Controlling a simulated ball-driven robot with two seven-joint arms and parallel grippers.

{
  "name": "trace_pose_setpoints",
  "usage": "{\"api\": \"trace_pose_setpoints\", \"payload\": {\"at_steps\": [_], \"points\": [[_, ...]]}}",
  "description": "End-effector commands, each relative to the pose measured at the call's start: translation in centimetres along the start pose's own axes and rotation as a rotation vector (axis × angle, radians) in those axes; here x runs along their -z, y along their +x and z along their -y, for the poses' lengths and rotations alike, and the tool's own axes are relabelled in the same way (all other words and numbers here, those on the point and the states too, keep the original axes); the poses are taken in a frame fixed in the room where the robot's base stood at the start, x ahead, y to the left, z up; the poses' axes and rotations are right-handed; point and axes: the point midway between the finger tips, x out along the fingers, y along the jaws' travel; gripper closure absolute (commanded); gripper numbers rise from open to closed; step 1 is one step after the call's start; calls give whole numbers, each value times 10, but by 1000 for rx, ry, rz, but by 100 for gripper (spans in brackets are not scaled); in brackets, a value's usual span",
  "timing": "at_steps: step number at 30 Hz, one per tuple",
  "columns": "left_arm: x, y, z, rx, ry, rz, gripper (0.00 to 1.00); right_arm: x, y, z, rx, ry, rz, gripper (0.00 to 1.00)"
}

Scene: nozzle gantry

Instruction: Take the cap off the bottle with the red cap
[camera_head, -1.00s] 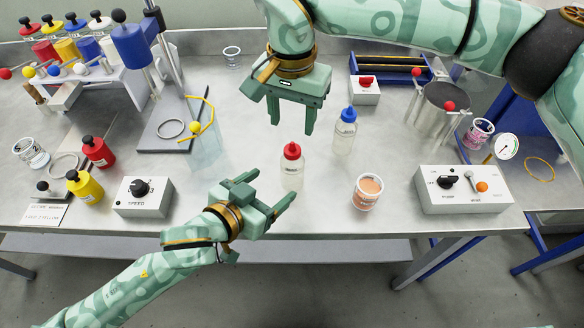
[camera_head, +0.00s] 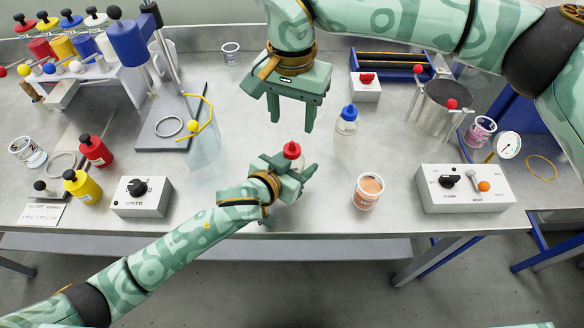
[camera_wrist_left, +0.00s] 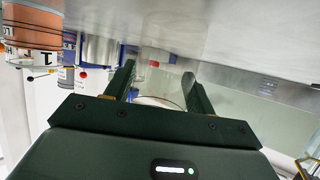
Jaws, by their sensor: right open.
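The bottle with the red cap (camera_head: 292,150) stands upright on the metal table. Its red cap is on and shows above my left gripper (camera_head: 287,170), which hides most of its clear body. The left gripper's fingers are around the bottle; in the left wrist view the two fingers (camera_wrist_left: 154,85) stand apart with something clear between them. I cannot tell whether they press on the bottle. My right gripper (camera_head: 291,122) is open and empty, pointing down above and behind the red cap.
A clear bottle with a blue cap (camera_head: 347,122) stands to the right. An orange-filled cup (camera_head: 367,191) is right of the left gripper. A speed box (camera_head: 142,196) and red and yellow bottles (camera_head: 95,151) are at left. A switch box (camera_head: 465,189) is at right.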

Motion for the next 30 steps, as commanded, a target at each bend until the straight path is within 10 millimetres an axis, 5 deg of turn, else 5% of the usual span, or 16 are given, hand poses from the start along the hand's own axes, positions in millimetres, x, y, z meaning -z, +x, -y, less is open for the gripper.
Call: {"api": "trace_pose_setpoints", "payload": {"at_steps": [1,6,13,30], "points": [[0,0,0,0,0,0,60,0,0,0,0,0,0,51],[0,0,0,0,0,1,100,0,0,0,0,1,0,51],[0,0,0,0,0,1,100,0,0,0,0,216,0,51],[0,0,0,0,0,1,100,0,0,0,0,1992,0,51]]}}
